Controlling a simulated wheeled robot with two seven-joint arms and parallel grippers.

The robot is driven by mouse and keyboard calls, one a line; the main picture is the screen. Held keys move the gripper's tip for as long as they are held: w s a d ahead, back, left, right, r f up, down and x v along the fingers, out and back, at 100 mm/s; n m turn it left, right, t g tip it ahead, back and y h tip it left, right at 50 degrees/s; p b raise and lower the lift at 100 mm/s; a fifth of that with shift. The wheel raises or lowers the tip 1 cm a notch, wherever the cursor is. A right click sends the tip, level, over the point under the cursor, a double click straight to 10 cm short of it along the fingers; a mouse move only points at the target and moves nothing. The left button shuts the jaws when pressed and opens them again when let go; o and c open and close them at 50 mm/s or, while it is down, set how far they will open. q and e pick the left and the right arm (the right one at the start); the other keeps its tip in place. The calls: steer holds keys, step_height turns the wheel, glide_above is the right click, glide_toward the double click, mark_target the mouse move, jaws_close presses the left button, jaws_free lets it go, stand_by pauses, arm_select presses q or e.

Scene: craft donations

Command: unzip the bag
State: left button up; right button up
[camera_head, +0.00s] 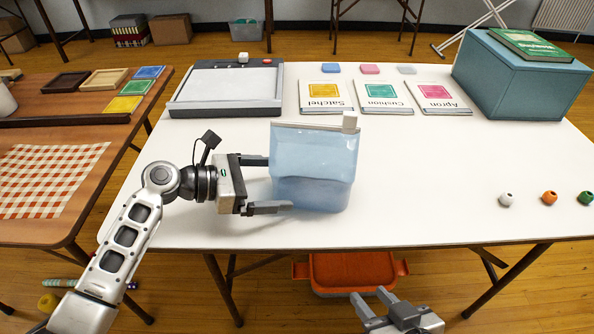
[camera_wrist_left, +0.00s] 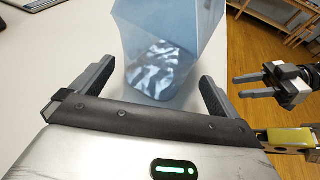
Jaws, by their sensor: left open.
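The bag (camera_head: 312,165) is translucent blue and stands upright on the white table, with a white slider (camera_head: 350,122) at the right end of its top edge. My left gripper (camera_head: 279,183) is open at the bag's left side, one finger toward its far side and one near its front bottom. In the left wrist view, the bag (camera_wrist_left: 190,30) is ahead between the spread fingers, with something dark-and-white patterned showing through it. I cannot tell whether the fingers touch it. My right gripper (camera_head: 370,294) is open and empty, low beyond the table's front edge; it also shows in the left wrist view (camera_wrist_left: 238,87).
Behind the bag lie a grey tray-like board (camera_head: 225,90) and cards labelled Satchel (camera_head: 325,97), Cushion (camera_head: 380,97) and Apron (camera_head: 437,97). A teal box (camera_head: 515,80) stands at back right. Three beads, one orange (camera_head: 549,198), sit at right.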

arm_select(q)
steer(key=shift+p+x, duration=0.55)
steer(key=shift+x, duration=0.6)
steer(key=shift+w+d+f, duration=0.1)
steer(key=shift+w+d, duration=0.15)
steer(key=shift+d, duration=0.3)
steer(key=shift+d+f, duration=0.15)
steer(key=shift+d, duration=0.05)
arm_select(e)
steer(key=shift+r, duration=0.1)
